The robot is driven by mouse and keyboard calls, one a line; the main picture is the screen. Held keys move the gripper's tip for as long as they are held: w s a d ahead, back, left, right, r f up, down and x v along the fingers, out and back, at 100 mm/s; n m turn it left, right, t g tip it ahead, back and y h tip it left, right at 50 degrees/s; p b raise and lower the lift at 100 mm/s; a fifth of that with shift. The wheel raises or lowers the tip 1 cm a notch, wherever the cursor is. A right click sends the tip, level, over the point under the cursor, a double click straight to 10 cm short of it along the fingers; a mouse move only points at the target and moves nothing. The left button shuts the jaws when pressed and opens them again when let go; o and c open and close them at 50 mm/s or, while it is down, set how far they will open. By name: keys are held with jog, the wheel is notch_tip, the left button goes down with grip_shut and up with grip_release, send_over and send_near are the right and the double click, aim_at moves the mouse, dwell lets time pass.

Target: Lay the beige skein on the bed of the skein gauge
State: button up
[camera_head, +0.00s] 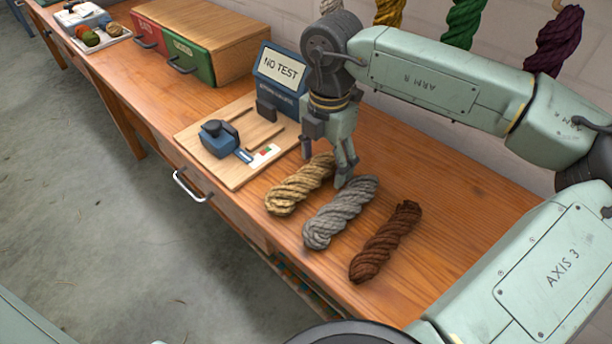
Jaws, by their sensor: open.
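The beige skein (299,187) lies on the wooden bench, at the left of a row of three skeins and just off the front right edge of the gauge board. The skein gauge (222,176) is a pale wooden board with a blue clamp-like block (219,139), a small red, white and green scale, and a dark post (266,108). Its display (281,72) reads NO TEST. My gripper (328,165) points down, open, over the far ends of the beige and grey skeins.
The grey skein (338,215) lies close beside the beige one, with a brown skein (386,243) farther right. Red (148,33) and green (189,61) drawers stand at the back left. Coloured skeins hang on the wall. The bench right of the brown skein is clear.

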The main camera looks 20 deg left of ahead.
jog(key=shift+c, duration=0.3)
jog(key=c, duration=1.3)
jog(key=shift+o, duration=0.2)
